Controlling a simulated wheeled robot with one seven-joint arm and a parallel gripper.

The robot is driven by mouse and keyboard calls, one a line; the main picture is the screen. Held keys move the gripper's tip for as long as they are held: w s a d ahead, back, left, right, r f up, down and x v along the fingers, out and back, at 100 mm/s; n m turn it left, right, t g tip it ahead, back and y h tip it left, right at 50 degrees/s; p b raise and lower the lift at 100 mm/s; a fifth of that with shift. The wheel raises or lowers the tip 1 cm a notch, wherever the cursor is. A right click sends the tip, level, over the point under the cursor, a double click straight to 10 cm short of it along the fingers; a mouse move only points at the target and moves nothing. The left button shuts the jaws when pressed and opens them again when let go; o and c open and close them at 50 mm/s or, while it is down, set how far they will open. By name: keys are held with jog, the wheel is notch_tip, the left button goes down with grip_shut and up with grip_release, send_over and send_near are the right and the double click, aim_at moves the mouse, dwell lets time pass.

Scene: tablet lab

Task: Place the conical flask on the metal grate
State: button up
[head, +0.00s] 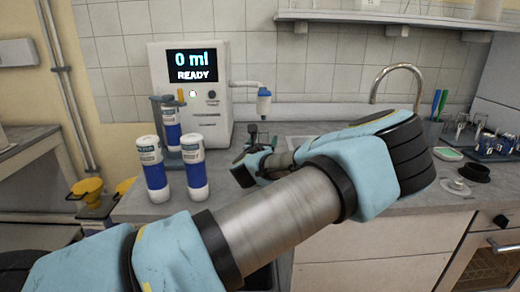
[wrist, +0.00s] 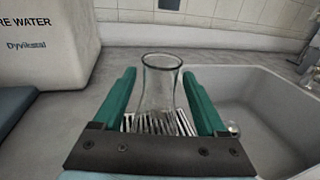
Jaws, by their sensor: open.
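The conical flask (wrist: 160,90) is clear glass and stands upright in the wrist view, between my fingers. Pale parallel bars, which look like the metal grate (wrist: 128,123), show through and beside its lower part. The flask appears to stand on the bars, but its base is partly hidden by my gripper's dark crosspiece. My gripper (wrist: 159,74) is open, with one teal finger on each side of the flask and a gap visible at the rim. In the head view my forearm hides most of this area, and I cannot make out the flask there.
A sink (wrist: 262,112) lies to the right of the flask. The water dispenser (head: 160,95), reading 0 ml, stands behind at the left with several blue-and-white bottles (head: 152,170) in front. A tap (head: 398,72) and a rack of glassware (head: 485,140) are at the right.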

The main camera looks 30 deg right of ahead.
jog(key=b+v, duration=0.2)
jog(key=v, duration=0.8)
